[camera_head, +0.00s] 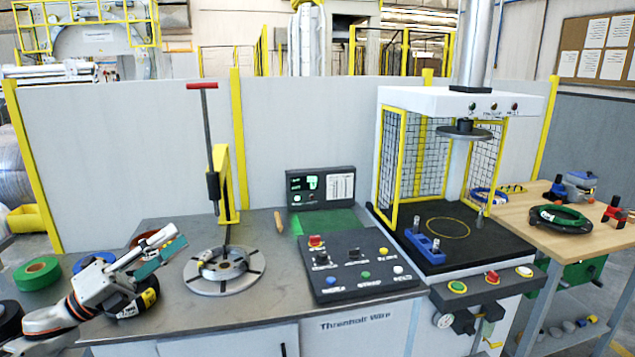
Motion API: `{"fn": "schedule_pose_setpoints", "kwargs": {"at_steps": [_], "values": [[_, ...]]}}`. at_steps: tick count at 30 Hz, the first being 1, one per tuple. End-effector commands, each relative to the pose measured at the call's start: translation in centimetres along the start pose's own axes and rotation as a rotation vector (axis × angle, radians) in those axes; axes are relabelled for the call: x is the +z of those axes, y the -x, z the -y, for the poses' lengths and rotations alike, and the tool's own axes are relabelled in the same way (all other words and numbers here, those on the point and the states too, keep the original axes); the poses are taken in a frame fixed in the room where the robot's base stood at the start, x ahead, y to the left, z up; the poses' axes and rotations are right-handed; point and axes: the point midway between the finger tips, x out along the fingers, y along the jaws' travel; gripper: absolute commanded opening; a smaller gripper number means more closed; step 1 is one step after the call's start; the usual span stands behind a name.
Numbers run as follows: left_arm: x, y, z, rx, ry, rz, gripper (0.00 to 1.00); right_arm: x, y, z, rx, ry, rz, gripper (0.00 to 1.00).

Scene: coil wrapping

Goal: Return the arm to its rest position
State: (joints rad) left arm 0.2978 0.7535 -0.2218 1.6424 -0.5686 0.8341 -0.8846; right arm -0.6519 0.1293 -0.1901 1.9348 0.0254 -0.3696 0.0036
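My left arm comes in from the lower left, and its gripper (172,241) is over the left part of the grey workbench (260,255). A light finger and teal surfaces show at its tip, pointing right and up. I cannot tell whether the fingers are open or whether the teal part is held. The gripper is left of the round metal turntable (225,270) and apart from it. It partly hides a yellow-black roll (148,298) and a blue roll (95,262). My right gripper is not in view.
A green tape roll (37,273) lies at the bench's left end. A yellow stand with a red-handled lever (209,140) rises behind the turntable. A button panel (358,268) and a caged press (445,170) are to the right. A wooden table (520,215) holds a dark coil (560,219).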

Motion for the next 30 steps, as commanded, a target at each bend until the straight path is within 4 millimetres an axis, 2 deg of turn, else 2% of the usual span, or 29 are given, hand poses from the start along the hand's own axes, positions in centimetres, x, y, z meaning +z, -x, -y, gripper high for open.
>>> {"fn": "schedule_pose_setpoints", "kwargs": {"at_steps": [1,3,5,9,12,14,15,18,21,24,27,30], "values": [[-2.2,0.9,-2.9,0.032,0.127,0.067,0.29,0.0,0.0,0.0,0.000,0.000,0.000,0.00],[-4.7,2.3,-6.4,0.081,0.293,0.164,0.29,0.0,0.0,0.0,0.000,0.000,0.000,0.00],[-7.1,3.8,-9.4,0.127,0.437,0.252,0.29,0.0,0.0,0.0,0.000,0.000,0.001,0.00],[-13.7,8.4,-15.6,0.241,0.771,0.474,0.29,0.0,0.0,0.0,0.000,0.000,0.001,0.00],[-19.1,12.4,-19.2,0.327,0.998,0.642,0.29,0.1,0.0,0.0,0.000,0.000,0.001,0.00],[-22.6,14.9,-20.9,0.377,1.126,0.744,0.29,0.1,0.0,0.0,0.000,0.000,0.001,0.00],[-25.0,16.6,-21.8,0.410,1.207,0.812,0.29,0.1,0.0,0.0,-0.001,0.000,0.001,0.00],[-30.8,20.7,-23.2,0.487,1.387,0.976,0.29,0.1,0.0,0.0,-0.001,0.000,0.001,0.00],[-35.6,23.9,-23.6,0.549,1.525,1.116,0.29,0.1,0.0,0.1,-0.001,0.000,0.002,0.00],[-39.1,26.2,-23.6,0.593,1.617,1.218,0.29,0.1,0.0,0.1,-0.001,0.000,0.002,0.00],[-41.2,27.4,-23.4,0.620,1.666,1.277,0.29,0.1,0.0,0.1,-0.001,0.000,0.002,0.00],[-41.8,27.8,-23.3,0.628,1.683,1.298,0.29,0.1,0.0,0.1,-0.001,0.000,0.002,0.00]]}}
